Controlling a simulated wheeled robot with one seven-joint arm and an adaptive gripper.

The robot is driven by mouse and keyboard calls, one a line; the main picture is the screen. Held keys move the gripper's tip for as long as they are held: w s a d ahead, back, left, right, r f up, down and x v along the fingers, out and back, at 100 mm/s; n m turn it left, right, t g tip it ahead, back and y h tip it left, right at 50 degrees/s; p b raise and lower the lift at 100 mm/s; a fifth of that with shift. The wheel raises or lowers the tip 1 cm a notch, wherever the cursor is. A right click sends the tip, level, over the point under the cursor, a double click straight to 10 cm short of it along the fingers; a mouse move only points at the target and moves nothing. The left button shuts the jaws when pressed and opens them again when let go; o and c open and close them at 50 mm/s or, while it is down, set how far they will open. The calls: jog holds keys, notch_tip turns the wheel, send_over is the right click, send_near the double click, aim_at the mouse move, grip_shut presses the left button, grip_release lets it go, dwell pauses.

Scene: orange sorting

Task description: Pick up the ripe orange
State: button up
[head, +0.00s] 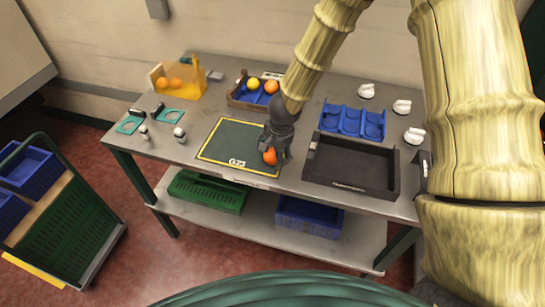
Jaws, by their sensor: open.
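A deep orange fruit (269,157) is at the right front part of the dark green mat (228,140), which has a yellow border. My gripper (274,159) points down over this fruit, with its fingers open around or beside it. The fingers partly hide the fruit, and I cannot tell whether they touch it. Two more oranges sit in a small brown crate with a blue insert behind the mat: a yellower one (253,83) and an orange one (271,87).
An empty black tray (350,183) lies right of the mat, with a blue cupped tray (352,122) behind it. White objects (402,106) line the right side. A yellow see-through bin (187,84) holding oranges stands back left. A cart (60,220) with blue crates stands left of the table.

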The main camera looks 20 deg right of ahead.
jog(key=shift+f, duration=0.4)
jog(key=c, duration=1.2)
jog(key=shift+o, duration=0.2)
